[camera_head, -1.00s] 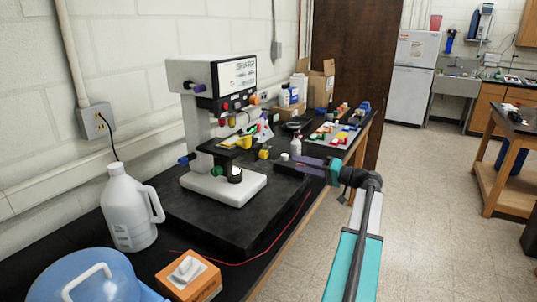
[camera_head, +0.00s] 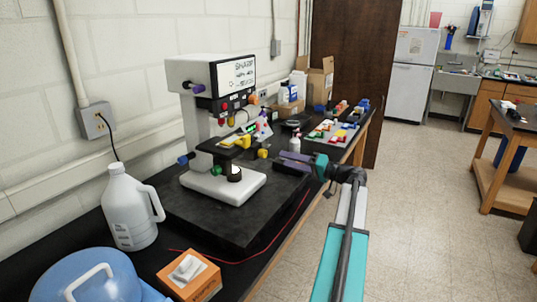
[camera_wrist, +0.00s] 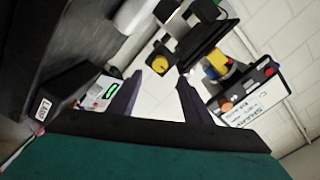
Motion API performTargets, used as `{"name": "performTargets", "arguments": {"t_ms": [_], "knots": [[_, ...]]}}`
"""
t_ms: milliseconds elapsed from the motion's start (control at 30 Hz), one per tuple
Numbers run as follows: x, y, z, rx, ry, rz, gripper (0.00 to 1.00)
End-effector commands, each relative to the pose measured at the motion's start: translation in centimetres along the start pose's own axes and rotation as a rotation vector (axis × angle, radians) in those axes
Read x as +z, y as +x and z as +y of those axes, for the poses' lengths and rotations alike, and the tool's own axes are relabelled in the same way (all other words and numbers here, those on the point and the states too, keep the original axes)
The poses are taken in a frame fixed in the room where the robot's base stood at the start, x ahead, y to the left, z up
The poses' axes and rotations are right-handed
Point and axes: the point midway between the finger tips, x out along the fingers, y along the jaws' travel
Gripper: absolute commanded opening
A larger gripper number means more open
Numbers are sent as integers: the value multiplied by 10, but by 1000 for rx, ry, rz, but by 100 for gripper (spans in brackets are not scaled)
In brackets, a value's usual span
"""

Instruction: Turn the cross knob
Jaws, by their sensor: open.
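I cannot tell for sure which knob is the cross knob. My gripper (camera_head: 280,161) is right of the stage, below and apart from the yellow knob. In the wrist view its two purple fingers (camera_wrist: 160,77) are spread, with nothing between them, and the yellow knob shows just beyond the tips.
A white jug (camera_head: 130,208), an orange box (camera_head: 188,275) and a blue container (camera_head: 88,278) stand at the near left. A white bottle (camera_head: 295,143) stands behind my gripper. Cardboard boxes (camera_head: 318,80) and small coloured items are farther back.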

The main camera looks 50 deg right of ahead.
Motion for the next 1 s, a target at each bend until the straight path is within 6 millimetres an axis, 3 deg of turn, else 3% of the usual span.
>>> {"name": "performTargets", "arguments": {"t_ms": [533,733,1000], "knots": [[-1,77,-1,0,1,-1,45],[-1,90,0,1,0,1,45],[0,92,1,1,0,2,45]]}}
